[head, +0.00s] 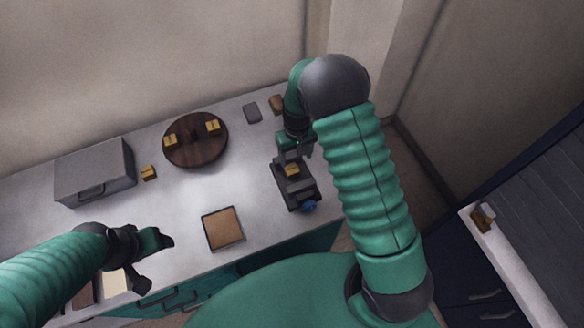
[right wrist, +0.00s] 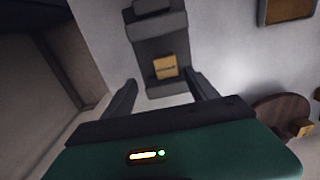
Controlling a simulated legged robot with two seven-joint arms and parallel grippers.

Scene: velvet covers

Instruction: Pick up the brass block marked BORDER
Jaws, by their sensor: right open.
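A brass block (head: 292,170) sits on a dark grey stand or press on the table; it also shows in the right wrist view (right wrist: 166,67) with a dark marking too blurred to read surely. My right gripper (head: 296,150) is open just above and behind it. In the right wrist view my fingers (right wrist: 163,88) are spread on either side below the block, not touching it. Other brass blocks sit on the round wooden turntable (head: 200,153) and one small block (head: 149,173) lies left of it; their markings cannot be read. My left gripper (head: 156,263) is open and empty over the table's front left.
A grey box with a handle (head: 95,172) stands at the back left. A brown square pad (head: 223,229) lies at the front middle. A grey piece (head: 251,113) and a brown piece (head: 277,104) lie at the back. A brass piece (head: 484,218) rests on the right counter.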

